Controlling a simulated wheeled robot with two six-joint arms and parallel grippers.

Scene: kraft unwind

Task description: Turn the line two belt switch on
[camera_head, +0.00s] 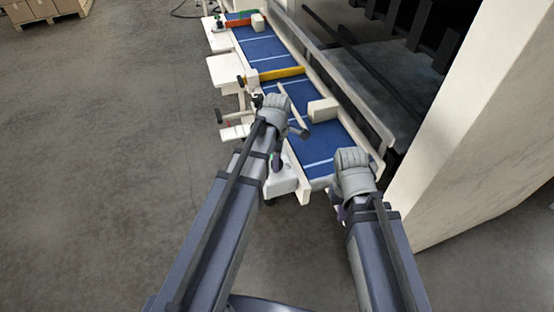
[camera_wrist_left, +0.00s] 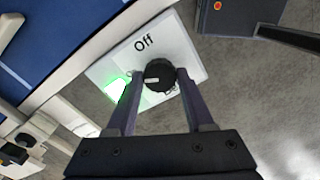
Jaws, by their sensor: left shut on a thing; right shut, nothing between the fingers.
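The belt switch is a black round knob (camera_wrist_left: 159,75) on a white plate marked "Off", seen in the left wrist view. A green light (camera_wrist_left: 117,87) glows beside the knob. A white mark on the knob points left in that view, toward the green light. My left gripper (camera_wrist_left: 157,82) is shut on the knob, one finger on each side. Lettering near the right finger is partly hidden. In the head view my left gripper (camera_head: 277,160) is over the white switch box (camera_head: 284,182) at the belt's near end. My right gripper (camera_head: 338,200) is shut and empty at the belt's near right corner.
The blue conveyor belt (camera_head: 262,48) runs away from me, with a yellow bar (camera_head: 281,75) across it and a pale block (camera_head: 323,109) on it. A white pillar (camera_head: 475,130) stands to the right. Cardboard boxes (camera_head: 38,10) sit far left. The floor at left is clear.

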